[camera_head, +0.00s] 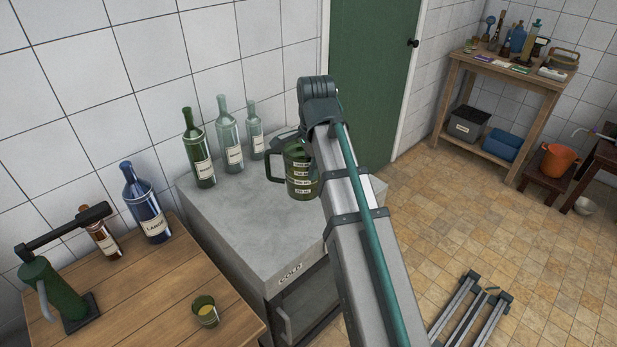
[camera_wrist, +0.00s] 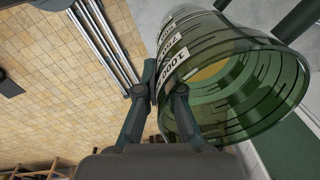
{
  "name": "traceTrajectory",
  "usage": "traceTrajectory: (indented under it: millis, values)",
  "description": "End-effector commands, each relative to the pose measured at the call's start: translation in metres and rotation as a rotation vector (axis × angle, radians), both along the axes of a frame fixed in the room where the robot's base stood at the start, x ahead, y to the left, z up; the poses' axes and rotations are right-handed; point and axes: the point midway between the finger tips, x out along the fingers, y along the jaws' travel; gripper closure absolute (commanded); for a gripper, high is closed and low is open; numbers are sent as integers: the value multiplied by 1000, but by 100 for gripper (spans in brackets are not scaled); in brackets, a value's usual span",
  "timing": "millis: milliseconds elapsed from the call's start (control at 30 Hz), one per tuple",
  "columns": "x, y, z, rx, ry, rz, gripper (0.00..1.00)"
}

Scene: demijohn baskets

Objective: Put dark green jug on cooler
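The dark green jug (camera_head: 302,172), with white labels and a handle at its left, is upright in the head view over the right part of the grey cooler (camera_head: 240,230). Whether its base touches the cooler top cannot be told. In the wrist view the jug (camera_wrist: 235,75) fills the upper right, its open mouth toward the camera. My gripper (camera_wrist: 165,90) has its two fingers close together at the jug's near wall and appears shut on it. My arm hides the gripper and the jug's right edge in the head view.
Green bottles (camera_head: 200,150) stand along the cooler's back left edge. A wooden table (camera_head: 150,290) at left holds a blue bottle (camera_head: 146,205), a brown bottle, a small cup (camera_head: 206,311) and a green lever device (camera_head: 52,290). The cooler's front left top is clear.

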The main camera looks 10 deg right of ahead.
Motion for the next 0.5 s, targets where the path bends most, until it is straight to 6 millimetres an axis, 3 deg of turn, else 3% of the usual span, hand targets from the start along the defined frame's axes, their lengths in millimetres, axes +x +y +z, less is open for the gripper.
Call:
traceTrajectory:
  millis: [33,300,500]
  values:
    - [14,-3,0,0,1,-1,100]
    - [67,-15,-24,0,0,-1,100]
    - [89,-20,-54,0,0,0,100]
